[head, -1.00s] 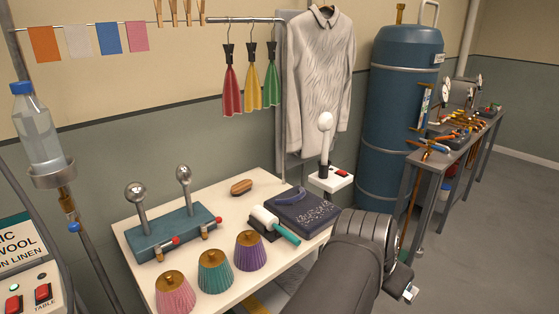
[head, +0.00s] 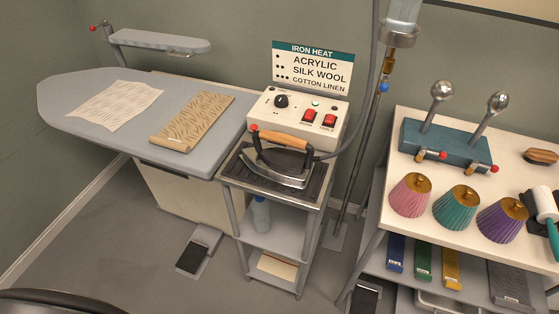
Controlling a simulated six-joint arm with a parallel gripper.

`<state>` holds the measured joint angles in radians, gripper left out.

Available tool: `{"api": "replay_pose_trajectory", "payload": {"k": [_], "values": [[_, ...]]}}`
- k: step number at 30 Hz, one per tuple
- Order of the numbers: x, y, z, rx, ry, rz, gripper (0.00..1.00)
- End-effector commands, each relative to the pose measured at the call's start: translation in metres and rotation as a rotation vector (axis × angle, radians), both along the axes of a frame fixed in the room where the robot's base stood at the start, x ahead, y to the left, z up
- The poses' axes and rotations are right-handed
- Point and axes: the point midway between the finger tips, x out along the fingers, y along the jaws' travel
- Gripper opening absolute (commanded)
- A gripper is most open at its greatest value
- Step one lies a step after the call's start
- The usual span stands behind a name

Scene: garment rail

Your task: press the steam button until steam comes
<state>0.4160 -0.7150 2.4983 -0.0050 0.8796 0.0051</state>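The iron (head: 284,164) rests on a dark ribbed rest (head: 305,196) on top of a grey stand. It has a wooden handle (head: 284,140) and a small red button (head: 254,127) at the handle's left end; I cannot read any mark on it. No steam shows around the iron. My gripper is not in this view; only a dark curved shape, possibly part of my arm, shows at the bottom left.
A padded ironing board (head: 200,92) with two cloths stands left of the iron. A white table (head: 385,215) with pleated pieces and a teal lever block (head: 447,150) is at right. A hose rises behind the control box. Foot pedals (head: 193,258) are on the floor.

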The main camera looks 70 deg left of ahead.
Motion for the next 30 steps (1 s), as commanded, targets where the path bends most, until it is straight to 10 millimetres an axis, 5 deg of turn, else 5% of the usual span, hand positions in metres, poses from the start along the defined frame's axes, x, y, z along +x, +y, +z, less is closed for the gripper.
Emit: {"api": "replay_pose_trajectory", "payload": {"k": [1,14,30], "values": [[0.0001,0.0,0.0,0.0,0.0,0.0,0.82],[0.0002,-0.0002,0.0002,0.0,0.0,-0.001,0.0],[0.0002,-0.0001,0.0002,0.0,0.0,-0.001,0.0]]}}
